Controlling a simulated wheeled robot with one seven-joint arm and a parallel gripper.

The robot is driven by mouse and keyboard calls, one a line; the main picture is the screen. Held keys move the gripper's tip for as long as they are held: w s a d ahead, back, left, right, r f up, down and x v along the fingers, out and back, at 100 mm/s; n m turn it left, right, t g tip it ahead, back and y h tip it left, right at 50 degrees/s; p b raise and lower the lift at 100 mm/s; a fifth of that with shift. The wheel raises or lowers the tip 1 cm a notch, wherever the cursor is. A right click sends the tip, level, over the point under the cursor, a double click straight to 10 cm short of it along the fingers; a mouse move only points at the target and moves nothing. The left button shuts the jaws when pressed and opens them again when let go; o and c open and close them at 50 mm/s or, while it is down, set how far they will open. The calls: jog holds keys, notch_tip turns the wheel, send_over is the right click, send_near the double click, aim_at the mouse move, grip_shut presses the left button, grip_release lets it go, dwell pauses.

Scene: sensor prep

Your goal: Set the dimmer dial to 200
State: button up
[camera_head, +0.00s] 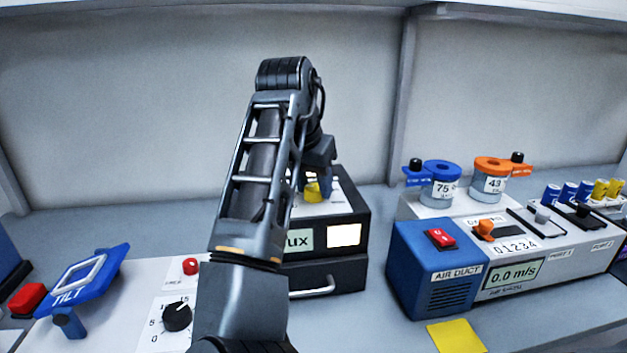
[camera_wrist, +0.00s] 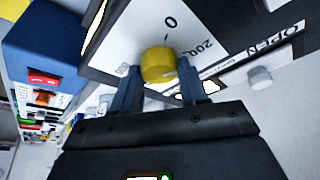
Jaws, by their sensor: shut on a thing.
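The dimmer dial is a yellow knob (camera_wrist: 158,66) on the white top plate (camera_wrist: 128,38) of a black box (camera_head: 330,278) labelled "UX", its first letters hidden by my arm. In the wrist view my gripper (camera_wrist: 159,70) has one finger on each side of the knob and is shut on it. The plate shows "0" beyond the knob and "200" to the right of it. A short dark mark lies between the knob and the "0". Where the knob points is not clear. In the head view only a little of the yellow knob (camera_head: 312,193) shows under my gripper.
The box has a lit white window (camera_head: 344,235) and a drawer handle (camera_head: 312,288). A blue air duct unit (camera_head: 415,270) stands to its right. A black knob (camera_head: 177,316), red button (camera_head: 190,266) and blue tilt plate (camera_head: 85,283) are at the left.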

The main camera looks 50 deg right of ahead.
dwell(0.4)
jog(key=o, duration=1)
jog(key=shift+o, duration=0.2)
jog(key=shift+r, duration=0.1)
jog(key=w+v, duration=0.1)
jog(key=v, duration=0.6)
jog(key=shift+s+r, duration=0.3)
jog(key=shift+s, duration=0.25)
jog(key=shift+a, duration=0.15)
